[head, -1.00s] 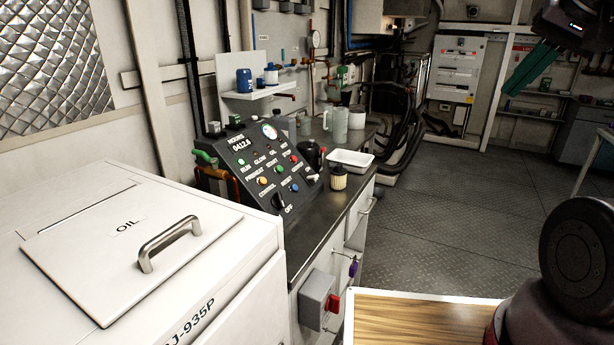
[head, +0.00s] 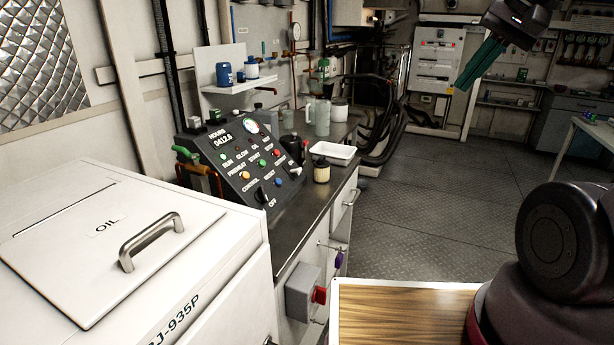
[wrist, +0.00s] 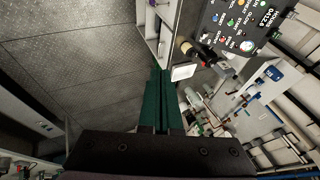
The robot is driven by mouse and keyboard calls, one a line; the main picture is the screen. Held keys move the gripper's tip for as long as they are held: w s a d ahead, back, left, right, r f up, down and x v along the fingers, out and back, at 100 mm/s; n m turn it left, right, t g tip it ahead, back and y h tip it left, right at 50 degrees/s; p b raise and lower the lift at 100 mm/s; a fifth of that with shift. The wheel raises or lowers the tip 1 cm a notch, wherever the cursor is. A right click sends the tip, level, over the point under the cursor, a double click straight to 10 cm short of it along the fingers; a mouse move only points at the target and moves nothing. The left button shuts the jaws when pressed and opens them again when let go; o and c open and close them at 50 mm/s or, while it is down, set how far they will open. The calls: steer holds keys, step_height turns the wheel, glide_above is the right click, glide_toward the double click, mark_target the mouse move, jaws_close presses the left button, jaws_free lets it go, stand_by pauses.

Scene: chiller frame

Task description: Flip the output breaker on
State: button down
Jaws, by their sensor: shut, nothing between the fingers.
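A grey switch box (head: 303,292) with a red rotary handle (head: 320,295) is on the front of the bench cabinet in the head view. A white electrical panel (head: 436,62) hangs on the far wall. No readable label shows which of them is the output breaker. My gripper (head: 464,84) is raised at the upper right of the head view, with its green fingers pointing down and left. In the wrist view the fingers (wrist: 158,75) are together and empty, apart from any switch.
A black control console (head: 245,165) with coloured buttons stands on the bench. A white tray (head: 333,152) and a small jar (head: 321,171) are beside it. A white box lid marked OIL (head: 80,250) fills the lower left. The floor (head: 420,210) is clear.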

steer(key=w+a+f+m+g+y, duration=0.6)
steer(key=w+a+f+y, duration=0.3)
steer(key=w+a+f, duration=0.85)
steer(key=w+a+f+m+t+y, duration=0.1)
steer(key=w+f+m+t, duration=0.2)
steer(key=f, duration=0.9)
steer(key=w+a+f+m+t+y, duration=0.1)
steer(key=w+f+m+t+y, duration=0.1)
steer(key=w+f+m, duration=0.6)
step_height(320, 180, down, 4)
steer(key=shift+r+t, duration=0.1)
steer(key=shift+t, duration=0.4)
steer(key=shift+a, duration=0.1)
